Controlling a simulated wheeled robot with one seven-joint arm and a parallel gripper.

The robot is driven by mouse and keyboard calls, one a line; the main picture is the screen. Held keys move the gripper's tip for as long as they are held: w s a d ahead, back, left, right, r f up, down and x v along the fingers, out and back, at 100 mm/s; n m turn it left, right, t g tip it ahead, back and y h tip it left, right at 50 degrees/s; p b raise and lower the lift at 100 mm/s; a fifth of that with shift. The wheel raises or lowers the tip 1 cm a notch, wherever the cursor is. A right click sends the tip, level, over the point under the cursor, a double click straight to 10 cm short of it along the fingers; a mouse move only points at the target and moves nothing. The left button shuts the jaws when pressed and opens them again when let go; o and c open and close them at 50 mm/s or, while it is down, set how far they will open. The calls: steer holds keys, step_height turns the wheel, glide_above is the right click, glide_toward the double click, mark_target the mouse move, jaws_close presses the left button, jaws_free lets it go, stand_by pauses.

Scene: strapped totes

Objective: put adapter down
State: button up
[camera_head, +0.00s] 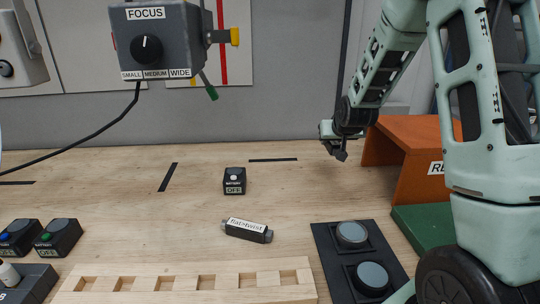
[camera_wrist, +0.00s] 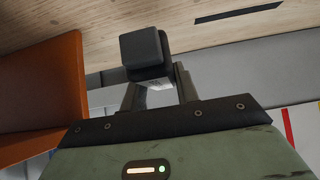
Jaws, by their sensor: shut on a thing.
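My gripper (camera_head: 338,150) is in the air at the right, close to the orange box and above the table's back part. In the wrist view my gripper (camera_wrist: 160,92) is shut on a dark block (camera_wrist: 145,48), likely the adapter, with a pale label partly hidden between the fingers. In the head view the held block is too small to make out well. A dark adapter-like piece labelled "flat+twist" (camera_head: 247,230) lies on the wooden table (camera_head: 130,205), apart from my gripper.
An orange box (camera_head: 405,155) with a partly hidden label stands at right by a green mat (camera_head: 424,228). A black tray (camera_head: 340,240) has two round grey pads. A slotted wooden rack (camera_head: 190,283) lies in front. A battery box (camera_head: 234,181) stands mid-table, with clear wood around it.

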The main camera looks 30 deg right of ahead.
step_height(320, 180, down, 10)
steer(key=shift+p, duration=0.5)
steer(key=shift+f, duration=0.2)
steer(key=o, duration=1)
steer(key=shift+r, duration=0.2)
